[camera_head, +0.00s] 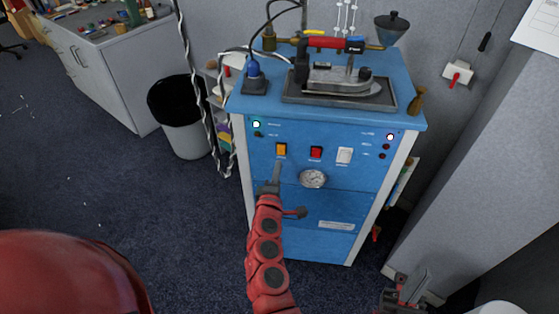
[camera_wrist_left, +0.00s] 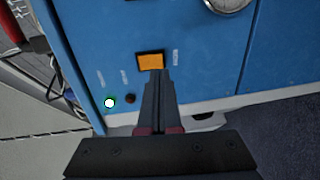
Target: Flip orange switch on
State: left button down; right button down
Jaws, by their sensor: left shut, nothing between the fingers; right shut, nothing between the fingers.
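The orange switch (camera_head: 281,150) is at the left of a row of switches on the front of a blue cabinet (camera_head: 330,215). My left gripper (camera_head: 277,166) is shut and empty, its fingertips just below the switch. In the left wrist view the orange switch (camera_wrist_left: 150,61) shows right at the tips of my left gripper (camera_wrist_left: 154,78). I cannot tell whether the tips touch it. The switch's on or off position is not clear. My right gripper (camera_head: 416,284) is shut and empty at the lower right, away from the cabinet's switches.
A red switch (camera_head: 316,153) and a white switch (camera_head: 344,156) sit right of the orange one, with a round gauge (camera_head: 313,179) below. A lit lamp (camera_head: 256,124) is at upper left. An iron (camera_head: 340,84) stands on top. A bin (camera_head: 181,122) stands left; a grey wall is right.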

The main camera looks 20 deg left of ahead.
aim_at(281, 154)
pick_arm(q)
jog(key=shift+p+x, duration=0.3)
jog(key=shift+x, duration=1.75)
jog(key=shift+w+f+b, duration=0.1)
jog(key=shift+w+b, duration=0.05)
jog(key=shift+b, duration=0.8)
